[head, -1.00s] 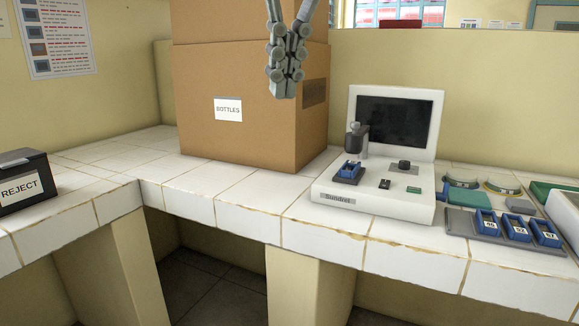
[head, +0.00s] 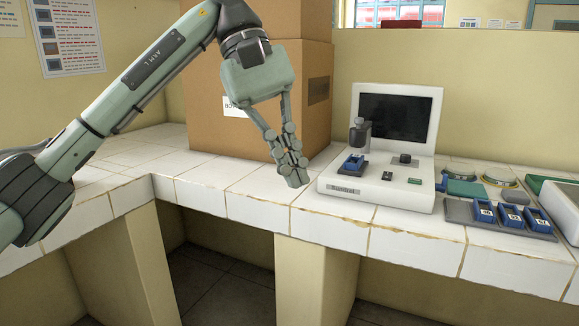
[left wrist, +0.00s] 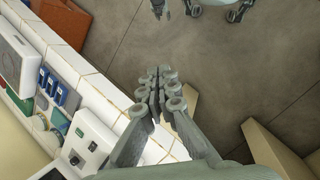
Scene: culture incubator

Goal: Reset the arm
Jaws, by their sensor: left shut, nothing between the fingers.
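My left gripper (head: 296,176) is shut with nothing between its fingers. In the head view it hangs above the front of the tiled counter, left of the white instrument, with its arm reaching in from the left. The left wrist view shows its closed fingers (left wrist: 160,78) over the counter edge and the grey floor.
The white instrument (head: 350,204) with a dark screen stands right of the gripper. A grey tray (head: 459,213) with blue holders lies farther right. A large cardboard box (head: 206,135) stands behind the gripper. The tiled counter (head: 250,188) has open floor before it.

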